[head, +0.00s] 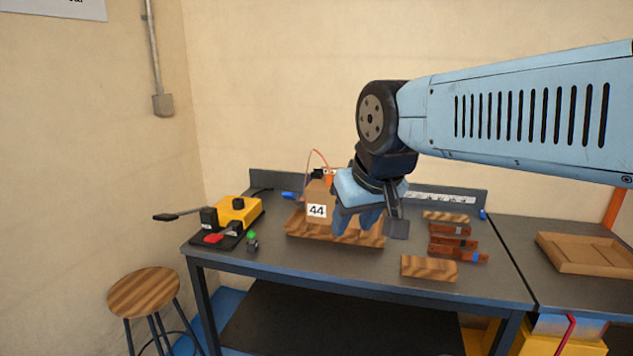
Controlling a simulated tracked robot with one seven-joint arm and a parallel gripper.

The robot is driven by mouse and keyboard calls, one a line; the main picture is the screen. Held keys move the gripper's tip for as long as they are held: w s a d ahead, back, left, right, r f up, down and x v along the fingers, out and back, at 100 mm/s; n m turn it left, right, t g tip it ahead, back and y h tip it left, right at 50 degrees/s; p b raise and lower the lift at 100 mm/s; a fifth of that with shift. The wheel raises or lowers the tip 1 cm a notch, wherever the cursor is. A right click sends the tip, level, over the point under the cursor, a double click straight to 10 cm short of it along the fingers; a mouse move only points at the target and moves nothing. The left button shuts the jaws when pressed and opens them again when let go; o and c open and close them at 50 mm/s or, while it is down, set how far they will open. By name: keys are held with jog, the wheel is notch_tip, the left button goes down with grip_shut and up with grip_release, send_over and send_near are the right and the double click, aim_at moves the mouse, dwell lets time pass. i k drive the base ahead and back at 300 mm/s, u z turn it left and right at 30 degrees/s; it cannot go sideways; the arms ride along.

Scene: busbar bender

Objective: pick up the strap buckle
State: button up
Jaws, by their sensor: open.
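I cannot make out the strap buckle for certain in the head view. My gripper (357,222) points down over the workbench (330,269), in front of the right part of a wooden tray (305,232). Its jaws are open, and I see nothing held between them. A tan box marked 44 (318,197) stands at the tray, just left of my gripper. My gripper and wrist hide part of the tray and the bench behind it.
A yellow bender (240,209) with a long lever stands at the bench's left. A small green-topped item (252,241) is beside it. Copper-coloured bars (452,243) and wooden blocks (428,268) lie at right. A stool (144,291) stands front left.

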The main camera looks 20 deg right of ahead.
aim_at(330, 177)
jog(key=u, duration=0.05)
jog(key=i, duration=1)
jog(key=z, duration=0.1)
